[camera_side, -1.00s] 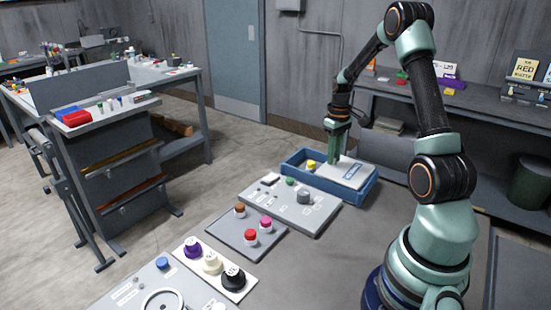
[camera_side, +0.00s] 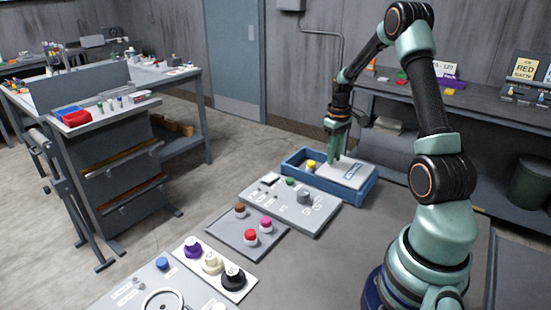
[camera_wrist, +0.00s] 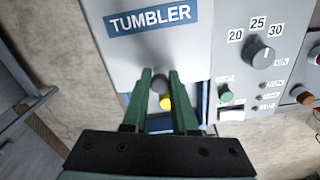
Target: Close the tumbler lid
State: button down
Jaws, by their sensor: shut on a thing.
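The tumbler is a blue open-topped box (camera_side: 366,191) at the back of the bench. Its pale grey lid (camera_side: 351,176) covers the right part, and the left part stays uncovered. The lid (camera_wrist: 172,52) carries a blue TUMBLER label in the wrist view. A yellow piece (camera_wrist: 166,103) shows in the uncovered part, also in the side view (camera_side: 311,165). My gripper (camera_wrist: 160,76), with green fingers, is shut on a dark grey knob (camera_wrist: 160,84) at the lid's near edge. In the side view my gripper (camera_side: 337,156) comes down onto the lid from above; the knob is hidden there.
A grey control panel (camera_side: 275,203) with a dial and green button stands beside the tumbler. A tray (camera_side: 236,231) with coloured knobbed pieces and a white strip (camera_side: 236,280) with purple, cream and black knobs lie nearer. Bare bench is right of these.

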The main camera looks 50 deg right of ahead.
jog(key=shift+w+a+r, duration=0.1)
dwell(0.3)
jog(key=w, duration=1.2)
jog(key=shift+w, duration=0.4)
jog(key=c, duration=0.7)
grip_release()
jog(key=shift+s, duration=0.1)
notch_tip(320, 180, up, 12)
